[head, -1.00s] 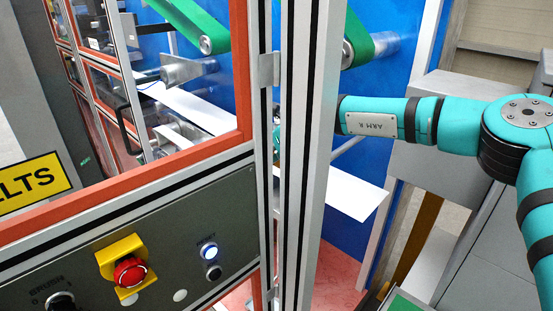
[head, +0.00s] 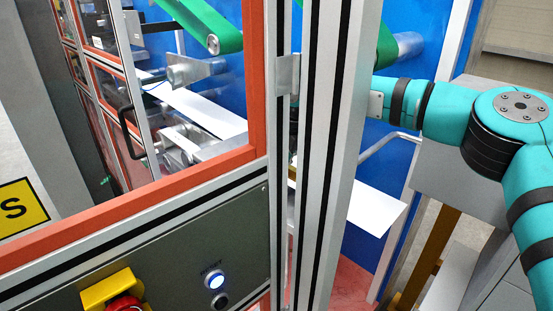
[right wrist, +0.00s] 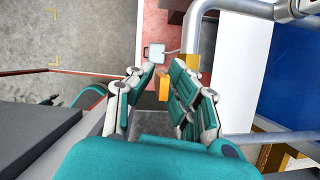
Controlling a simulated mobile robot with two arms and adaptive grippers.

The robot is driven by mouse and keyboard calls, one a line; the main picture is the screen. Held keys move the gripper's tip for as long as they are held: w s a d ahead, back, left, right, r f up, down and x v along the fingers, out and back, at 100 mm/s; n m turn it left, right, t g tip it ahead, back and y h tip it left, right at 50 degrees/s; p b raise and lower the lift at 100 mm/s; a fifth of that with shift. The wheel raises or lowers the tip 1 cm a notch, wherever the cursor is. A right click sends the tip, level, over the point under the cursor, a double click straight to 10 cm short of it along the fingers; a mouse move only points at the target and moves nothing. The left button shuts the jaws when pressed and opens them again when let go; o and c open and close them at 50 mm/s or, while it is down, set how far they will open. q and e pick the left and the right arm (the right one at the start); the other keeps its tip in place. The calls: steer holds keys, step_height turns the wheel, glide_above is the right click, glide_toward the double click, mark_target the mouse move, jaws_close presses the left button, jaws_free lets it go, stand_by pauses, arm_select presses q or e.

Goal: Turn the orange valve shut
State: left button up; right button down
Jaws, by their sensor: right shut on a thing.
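The orange valve (right wrist: 163,86) shows in the right wrist view as a small orange handle between the fingers of my right gripper (right wrist: 162,75). The fingers are closed in on it from both sides. In the head view the right arm reaches in from the right and its gripper is hidden behind the upright aluminium post (head: 335,150), so the valve is not visible there. My left gripper is in neither current view.
A control panel (head: 150,265) with a red stop button (head: 124,304) is at lower left in the head view. Green belts (head: 205,22) run behind the frame. A yellow pipe piece (right wrist: 193,55) and grey pipes (right wrist: 230,8) lie close to the right gripper.

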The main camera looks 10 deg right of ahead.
steer(key=shift+f, duration=0.1)
steer(key=c, duration=1.6)
jaws_free()
steer(key=shift+o, duration=0.2)
steer(key=shift+w, duration=0.1)
steer(key=v, duration=1.2)
steer(key=shift+w, duration=0.1)
